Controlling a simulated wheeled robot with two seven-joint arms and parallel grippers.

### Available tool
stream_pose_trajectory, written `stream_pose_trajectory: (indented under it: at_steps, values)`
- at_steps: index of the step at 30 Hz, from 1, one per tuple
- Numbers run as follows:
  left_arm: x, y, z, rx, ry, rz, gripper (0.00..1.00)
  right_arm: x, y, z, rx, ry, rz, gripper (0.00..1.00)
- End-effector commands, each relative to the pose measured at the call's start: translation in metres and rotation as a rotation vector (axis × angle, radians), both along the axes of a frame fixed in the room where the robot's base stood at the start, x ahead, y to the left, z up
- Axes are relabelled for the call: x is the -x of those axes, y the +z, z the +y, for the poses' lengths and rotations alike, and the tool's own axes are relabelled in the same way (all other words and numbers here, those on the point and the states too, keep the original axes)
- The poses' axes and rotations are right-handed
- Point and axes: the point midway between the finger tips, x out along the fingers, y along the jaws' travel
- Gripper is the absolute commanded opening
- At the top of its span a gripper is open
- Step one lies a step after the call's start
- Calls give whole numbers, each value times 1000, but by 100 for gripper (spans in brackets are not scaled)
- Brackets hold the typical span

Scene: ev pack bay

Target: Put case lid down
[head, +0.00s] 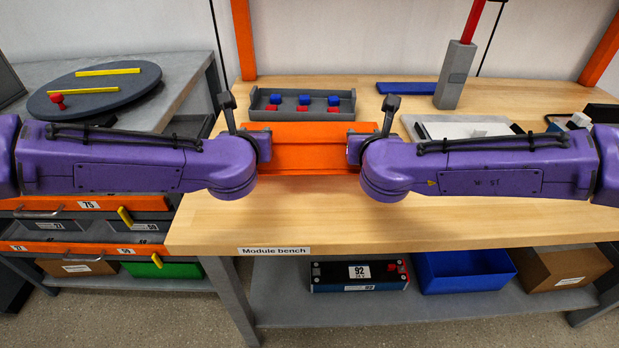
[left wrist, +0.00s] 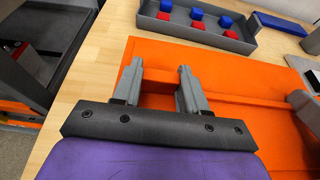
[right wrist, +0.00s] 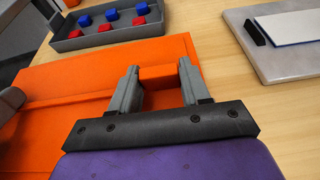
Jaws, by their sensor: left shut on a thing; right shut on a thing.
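The orange case lid (head: 305,158) is over the module bench, in front of the grey tray, and looks roughly level. My left gripper (head: 262,142) is shut on its left side, and my right gripper (head: 358,142) is shut on its right side. In the left wrist view an orange raised part of the lid (left wrist: 245,85) sits between the fingers (left wrist: 160,78). The right wrist view shows the same on the lid's other side (right wrist: 85,90), between those fingers (right wrist: 158,75). My arms hide parts of the lid's sides. I cannot tell whether its underside touches the bench.
A grey tray (head: 262,103) with red and blue pieces stands just behind the lid. A pale slab with a white piece (head: 470,128) lies to the right. A grey post (head: 455,75) and blue bar (head: 405,88) are behind. The bench front (head: 320,225) is clear.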

Motion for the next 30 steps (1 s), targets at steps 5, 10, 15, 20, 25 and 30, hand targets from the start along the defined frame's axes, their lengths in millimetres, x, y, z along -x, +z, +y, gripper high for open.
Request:
stream_pose_trajectory:
  at_steps: [5,10,15,20,25,30]
  values:
    - [-1,-6,4,3,11,-2,0,-1,-6,-1,-2,-4,-1,0]
    - [-1,-5,3,3,11,-2,0,-1,-5,-1,-1,-5,-1,0]
    - [-1,-9,3,3,10,-2,0,0,-10,-1,-1,-5,0,0]
    - [-1,-21,3,3,10,-1,0,0,-21,-1,-1,-6,0,0]
    - [-1,-37,3,3,10,-2,0,-1,-38,-1,-1,-6,0,0]
    - [-1,-54,3,3,10,-2,0,-1,-55,-1,-1,-6,0,0]
